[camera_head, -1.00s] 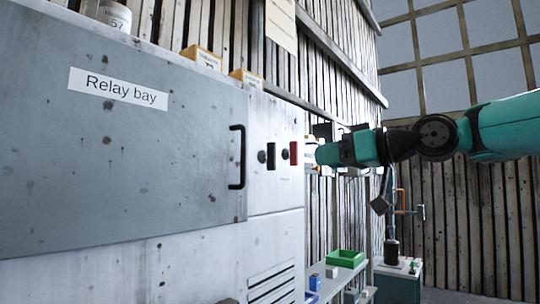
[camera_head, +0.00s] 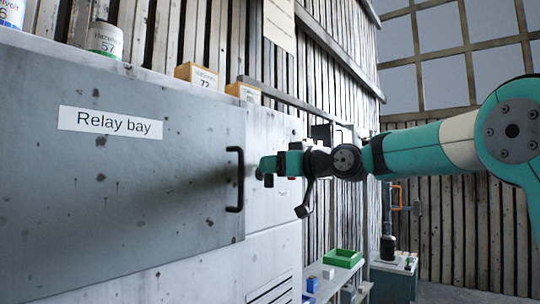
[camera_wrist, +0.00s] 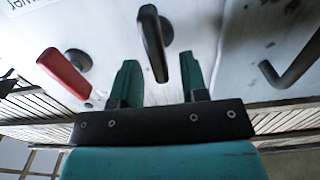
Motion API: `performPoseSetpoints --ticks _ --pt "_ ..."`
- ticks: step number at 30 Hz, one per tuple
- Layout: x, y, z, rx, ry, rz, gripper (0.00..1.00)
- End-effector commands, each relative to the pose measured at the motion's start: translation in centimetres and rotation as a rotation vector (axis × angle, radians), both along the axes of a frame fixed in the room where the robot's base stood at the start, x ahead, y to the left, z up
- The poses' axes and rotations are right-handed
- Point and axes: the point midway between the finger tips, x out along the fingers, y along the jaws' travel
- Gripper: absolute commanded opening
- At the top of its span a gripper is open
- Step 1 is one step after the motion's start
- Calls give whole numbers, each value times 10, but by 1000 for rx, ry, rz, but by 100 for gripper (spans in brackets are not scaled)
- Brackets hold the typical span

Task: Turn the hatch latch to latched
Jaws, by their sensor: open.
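The Relay bay hatch (camera_head: 110,185) is a grey panel that looks closed, with a black bar handle (camera_head: 236,180) at its right edge. My gripper (camera_head: 264,172) is just right of that handle, in front of the cabinet. In the wrist view its two teal fingers (camera_wrist: 159,58) are open, one on each side of a black lever (camera_wrist: 153,42) on a round pivot. No clear contact shows. A red lever (camera_wrist: 64,73) is outside the fingers at left. The bar handle (camera_wrist: 292,68) is at right. My gripper hides the black lever in the head view. I cannot tell which lever is the hatch latch.
Boxes (camera_head: 197,77) and cans (camera_head: 104,38) stand on the cabinet top. A shelf with a green tray (camera_head: 342,258) is low at the right. A bench with an orange-handled device (camera_head: 397,196) stands farther back. Free room lies right of the cabinet.

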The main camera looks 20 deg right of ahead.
Motion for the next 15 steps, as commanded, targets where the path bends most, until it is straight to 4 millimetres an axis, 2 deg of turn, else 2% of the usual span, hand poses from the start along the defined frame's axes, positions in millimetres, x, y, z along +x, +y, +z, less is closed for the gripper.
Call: performPoseSetpoints --ticks 5,13,14,15 --pt "10 8 1 0 0 1 40" --pt "11 8 0 -1 -1 0 40" --pt "11 8 0 0 0 0 36" --pt "11 8 0 0 0 0 27"
